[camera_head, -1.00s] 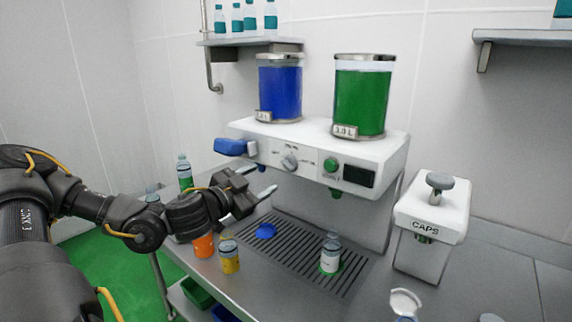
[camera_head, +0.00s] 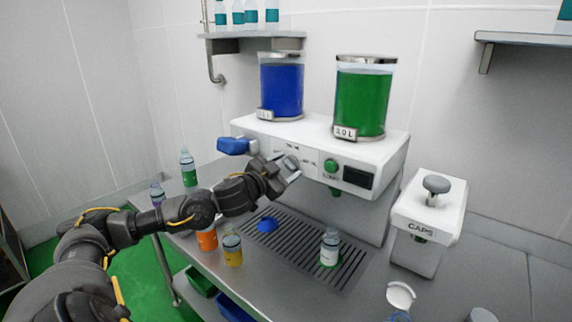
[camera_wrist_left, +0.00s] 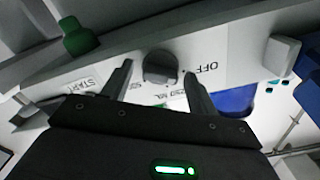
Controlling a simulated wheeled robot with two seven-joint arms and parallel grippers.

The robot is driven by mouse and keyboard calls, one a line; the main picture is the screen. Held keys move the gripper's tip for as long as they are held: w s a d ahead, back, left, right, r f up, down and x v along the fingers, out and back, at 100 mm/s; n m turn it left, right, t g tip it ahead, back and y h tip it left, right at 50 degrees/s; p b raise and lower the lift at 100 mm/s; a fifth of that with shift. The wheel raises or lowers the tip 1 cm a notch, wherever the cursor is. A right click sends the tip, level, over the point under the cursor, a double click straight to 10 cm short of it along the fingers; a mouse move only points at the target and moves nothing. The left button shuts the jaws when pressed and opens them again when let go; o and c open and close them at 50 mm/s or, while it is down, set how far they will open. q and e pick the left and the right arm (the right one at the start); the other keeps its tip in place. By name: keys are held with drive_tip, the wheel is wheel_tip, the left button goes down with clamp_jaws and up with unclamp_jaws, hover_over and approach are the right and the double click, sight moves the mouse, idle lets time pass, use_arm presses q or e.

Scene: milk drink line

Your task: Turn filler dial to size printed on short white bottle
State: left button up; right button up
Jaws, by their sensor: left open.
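The filler machine (camera_head: 388,150) stands at the back of the counter. Its grey dial (camera_wrist_left: 160,67) sits between the open fingers of my left gripper (camera_wrist_left: 160,85) in the left wrist view, with OFF and size marks printed around it. In the head view my left gripper (camera_head: 284,172) is at the machine's front and hides the dial. A short white-labelled bottle (camera_head: 329,250) stands upright on the drip grate; its print is too small to read. My right gripper is not in view.
A green START button (camera_head: 331,165) and dark display (camera_head: 357,177) are right of the dial. A blue lever (camera_head: 233,146) is at the left. Orange (camera_head: 207,240) and yellow (camera_head: 232,250) bottles stand in front. A CAPS dispenser (camera_head: 428,220) stands right.

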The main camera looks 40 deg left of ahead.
use_arm(q)
drive_tip(key=shift+r, duration=0.1)
drive_tip(key=c, duration=0.9)
